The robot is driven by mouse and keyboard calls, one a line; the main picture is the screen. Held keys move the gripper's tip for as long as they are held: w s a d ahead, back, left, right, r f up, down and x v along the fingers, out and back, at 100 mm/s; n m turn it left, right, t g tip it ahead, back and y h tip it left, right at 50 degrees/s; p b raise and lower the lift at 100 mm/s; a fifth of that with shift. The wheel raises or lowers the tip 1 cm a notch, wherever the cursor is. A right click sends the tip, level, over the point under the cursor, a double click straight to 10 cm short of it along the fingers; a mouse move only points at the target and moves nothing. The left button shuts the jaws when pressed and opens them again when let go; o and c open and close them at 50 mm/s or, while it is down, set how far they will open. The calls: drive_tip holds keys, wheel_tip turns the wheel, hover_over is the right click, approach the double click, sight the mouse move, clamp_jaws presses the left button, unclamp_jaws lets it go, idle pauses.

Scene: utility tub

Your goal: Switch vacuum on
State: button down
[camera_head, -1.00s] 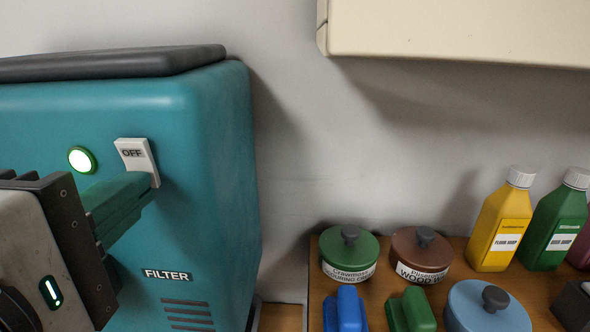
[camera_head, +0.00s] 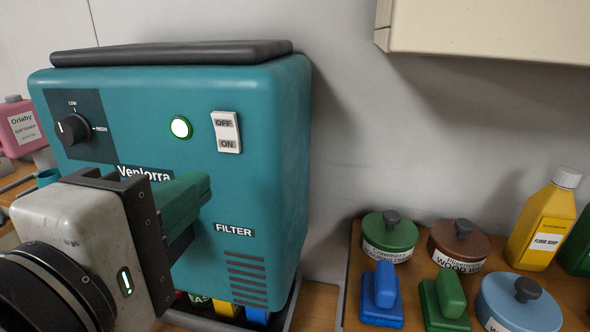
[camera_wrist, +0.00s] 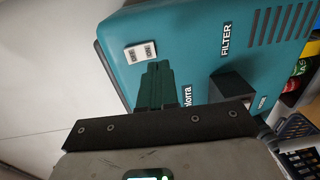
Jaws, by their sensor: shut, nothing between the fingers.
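The teal vacuum (camera_head: 275,130) stands against the wall with a dark lid on top. Its white rocker switch (camera_head: 226,132) reads OFF above and ON below; which half is pressed in is hard to tell. The round light (camera_head: 181,127) left of the switch glows white-green. My gripper (camera_head: 207,182) has dark green fingers, shut and empty, below and slightly left of the switch, apart from it. In the wrist view the fingers (camera_wrist: 155,68) point towards the front panel, close beside the switch (camera_wrist: 140,51).
A dial (camera_head: 73,129) marked LOW and HIGH sits on the panel's left. Right of the vacuum, a wooden board holds lidded tins (camera_head: 390,236), brushes (camera_head: 382,295) and a yellow bottle (camera_head: 541,225). A cream cabinet (camera_head: 490,28) hangs above. A pink bottle (camera_head: 20,127) stands at left.

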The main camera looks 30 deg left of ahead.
drive_tip(key=b+v, duration=0.1)
drive_tip(key=v, duration=0.7)
drive_tip(key=shift+f, duration=0.65)
drive_tip(key=shift+s+f, duration=0.1)
